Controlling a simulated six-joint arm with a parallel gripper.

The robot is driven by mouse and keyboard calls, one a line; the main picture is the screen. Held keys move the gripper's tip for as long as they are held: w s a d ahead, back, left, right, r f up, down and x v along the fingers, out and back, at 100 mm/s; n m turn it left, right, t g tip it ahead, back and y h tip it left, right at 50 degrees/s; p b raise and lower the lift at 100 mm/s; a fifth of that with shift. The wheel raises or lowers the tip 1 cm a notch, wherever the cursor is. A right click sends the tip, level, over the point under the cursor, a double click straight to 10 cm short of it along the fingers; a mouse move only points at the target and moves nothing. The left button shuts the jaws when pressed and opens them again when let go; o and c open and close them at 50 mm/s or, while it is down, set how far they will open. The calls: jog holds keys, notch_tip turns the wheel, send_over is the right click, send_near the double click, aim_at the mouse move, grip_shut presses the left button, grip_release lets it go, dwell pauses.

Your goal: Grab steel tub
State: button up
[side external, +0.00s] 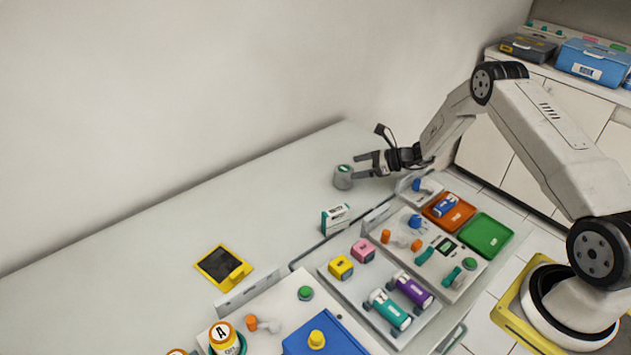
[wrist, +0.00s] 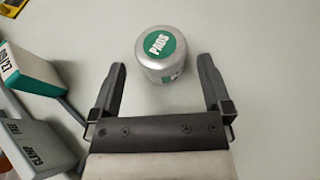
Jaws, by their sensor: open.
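The steel tub (side external: 343,178) is a small silver cylinder with a green lid label. It stands upright on the grey table near the back wall. In the wrist view the tub (wrist: 161,55) shows its round green "PADS" label, just beyond and between the fingertips. My gripper (side external: 360,165) is open and level with the tub, close to its right side in the side view. In the wrist view my gripper (wrist: 160,75) has a finger on each side of the space in front of the tub. Nothing is between the fingers, and I see no contact.
A white and green box (side external: 336,218) stands on the table in front of the tub. The table left of the tub is clear.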

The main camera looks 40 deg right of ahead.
aim_at(343, 173)
jog(key=shift+f, duration=0.3)
jog(key=shift+f, duration=0.4)
jog(key=shift+w+a+f, duration=0.15)
jog(key=shift+f, duration=0.1)
jog(key=shift+x, duration=2.25)
jog(key=shift+r, duration=0.1)
jog(key=c, duration=1.1)
jog(key=shift+r, duration=0.1)
